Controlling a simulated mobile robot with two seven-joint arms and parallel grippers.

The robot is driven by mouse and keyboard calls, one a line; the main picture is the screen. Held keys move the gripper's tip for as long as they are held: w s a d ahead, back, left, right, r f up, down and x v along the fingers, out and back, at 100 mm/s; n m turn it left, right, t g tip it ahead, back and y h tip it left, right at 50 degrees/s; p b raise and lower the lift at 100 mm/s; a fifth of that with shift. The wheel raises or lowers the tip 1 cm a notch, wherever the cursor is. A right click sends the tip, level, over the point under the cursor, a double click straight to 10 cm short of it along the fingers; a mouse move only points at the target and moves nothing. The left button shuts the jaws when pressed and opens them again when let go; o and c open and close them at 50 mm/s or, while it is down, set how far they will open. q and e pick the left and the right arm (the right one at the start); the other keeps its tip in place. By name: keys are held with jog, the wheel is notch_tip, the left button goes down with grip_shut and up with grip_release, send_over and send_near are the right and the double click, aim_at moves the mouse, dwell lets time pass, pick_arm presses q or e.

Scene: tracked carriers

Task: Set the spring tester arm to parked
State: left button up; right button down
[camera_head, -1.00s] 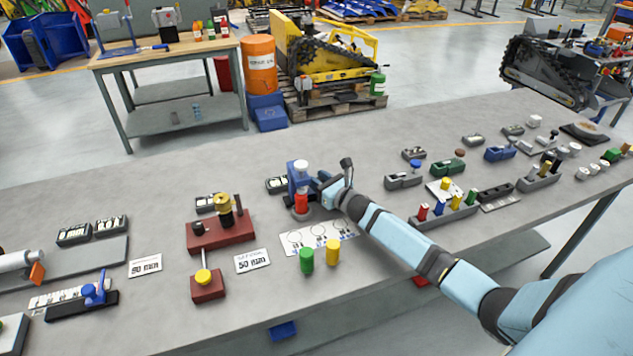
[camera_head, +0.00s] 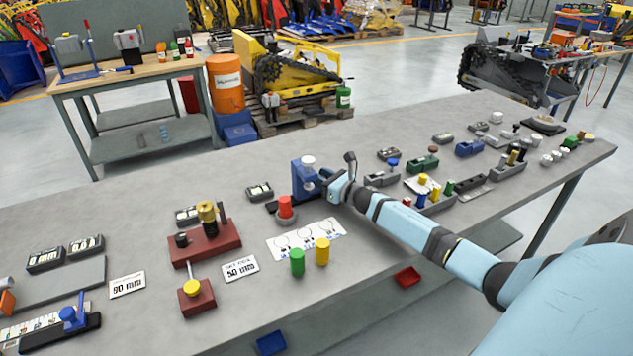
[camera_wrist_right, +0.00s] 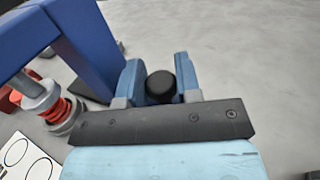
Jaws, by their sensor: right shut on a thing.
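The spring tester (camera_head: 303,180) has a blue frame with a white knob on top, in the middle of the grey bench. Its red spring (camera_head: 285,206) stands on a grey round base just left of the blue frame. In the right wrist view the blue frame (camera_wrist_right: 85,45) fills the upper left, with the red spring and grey cap (camera_wrist_right: 45,97) at its left. My right gripper (camera_head: 338,187) is at the right side of the blue frame. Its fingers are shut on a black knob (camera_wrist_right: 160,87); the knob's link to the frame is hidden. My left gripper is out of view.
A white card with circles (camera_head: 305,239) lies in front of the tester, with a green (camera_head: 297,262) and a yellow cylinder (camera_head: 322,251) at its front edge. A dark red fixture (camera_head: 205,243) stands left. Block holders (camera_head: 430,203) stand right, near my forearm.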

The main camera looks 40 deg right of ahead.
jog(key=c, duration=0.9)
grip_release()
jog(key=shift+a, duration=0.1)
jog(key=shift+c, duration=0.2)
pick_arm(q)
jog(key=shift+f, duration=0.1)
pick_arm(e)
jog(key=shift+o, duration=0.3)
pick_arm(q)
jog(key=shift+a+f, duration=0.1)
pick_arm(e)
jog(key=shift+r, duration=0.1)
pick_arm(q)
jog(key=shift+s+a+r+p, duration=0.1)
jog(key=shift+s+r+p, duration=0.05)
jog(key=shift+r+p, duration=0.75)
pick_arm(e)
notch_tip(320, 180, up, 20)
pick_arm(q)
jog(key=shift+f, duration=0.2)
pick_arm(e)
jog(key=shift+o, duration=0.3)
